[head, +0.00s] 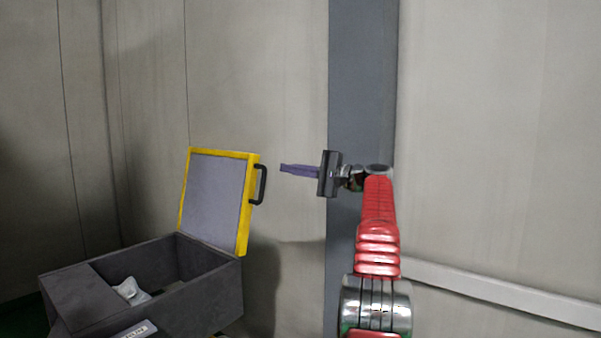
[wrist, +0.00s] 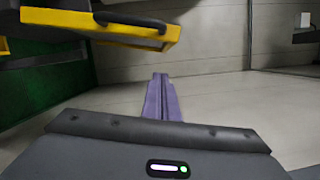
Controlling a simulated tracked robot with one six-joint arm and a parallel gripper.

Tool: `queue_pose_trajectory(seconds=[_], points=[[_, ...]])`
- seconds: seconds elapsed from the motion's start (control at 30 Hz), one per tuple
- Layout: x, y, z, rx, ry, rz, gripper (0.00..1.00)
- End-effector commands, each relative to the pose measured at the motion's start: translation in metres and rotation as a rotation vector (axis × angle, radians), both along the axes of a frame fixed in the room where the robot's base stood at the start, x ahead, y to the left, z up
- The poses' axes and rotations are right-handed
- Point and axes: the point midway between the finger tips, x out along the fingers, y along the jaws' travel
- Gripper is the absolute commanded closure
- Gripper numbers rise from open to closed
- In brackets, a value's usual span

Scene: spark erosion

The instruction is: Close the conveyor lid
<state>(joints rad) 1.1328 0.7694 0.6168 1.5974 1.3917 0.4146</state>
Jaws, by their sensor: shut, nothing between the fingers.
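The conveyor lid (head: 216,198) is a grey panel with a yellow frame, standing open and upright at the back of a dark grey box (head: 195,305). A black handle (head: 261,184) sits on the lid's right edge. My gripper (head: 283,168) is shut and empty, its purple fingers pointing left, a little to the right of the handle and apart from it. In the wrist view my gripper (wrist: 161,78) points forward, with the yellow-framed lid (wrist: 150,38) at the upper left and its black handle (wrist: 130,20) on it.
A white crumpled item (head: 131,291) lies inside the open box. A grey pillar (head: 361,80) and pale walls stand behind my arm. A pale rail (head: 500,291) runs along the wall at the right. The space around my gripper is clear.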

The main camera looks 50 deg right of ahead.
Motion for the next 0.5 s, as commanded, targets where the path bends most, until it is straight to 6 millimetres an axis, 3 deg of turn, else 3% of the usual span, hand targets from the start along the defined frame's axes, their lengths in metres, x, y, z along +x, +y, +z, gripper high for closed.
queue_pose_trajectory(seconds=[0.3, 0.5], points=[[0.031, 0.009, 0.001, -0.001, -0.001, 0.001, 1.0], [0.039, 0.013, 0.003, 0.0, 0.0, 0.0, 1.0]])
